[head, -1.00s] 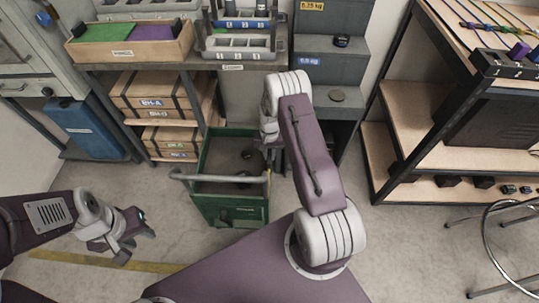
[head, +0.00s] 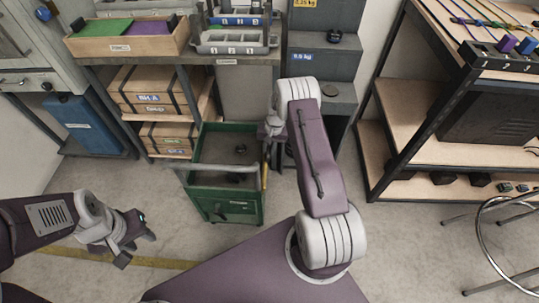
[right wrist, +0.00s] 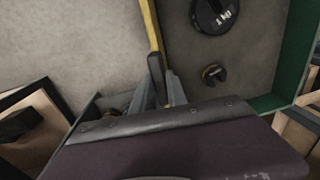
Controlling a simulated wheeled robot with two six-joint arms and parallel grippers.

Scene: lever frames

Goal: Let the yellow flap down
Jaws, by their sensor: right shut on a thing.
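The yellow flap (head: 265,176) shows as a narrow yellow strip at the right side of the green cart (head: 228,210). In the right wrist view the flap (right wrist: 151,28) is seen nearly edge-on, between the floor and the cart's inside. My right gripper (right wrist: 160,85) is shut on the flap's edge. In the head view this gripper (head: 278,152) is at the cart's right side, partly hidden by my arm. My left gripper (head: 136,245) hangs empty over the floor left of the cart, its fingers apart.
Inside the cart lie a black round thing (right wrist: 214,12) and a small dark knobbed piece (right wrist: 214,74). A grey handle bar (head: 215,167) crosses the cart's near side. Shelves with boxes (head: 148,90) stand behind, a grey stepped unit (head: 318,60) behind right, a shelf rack (head: 405,130) right.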

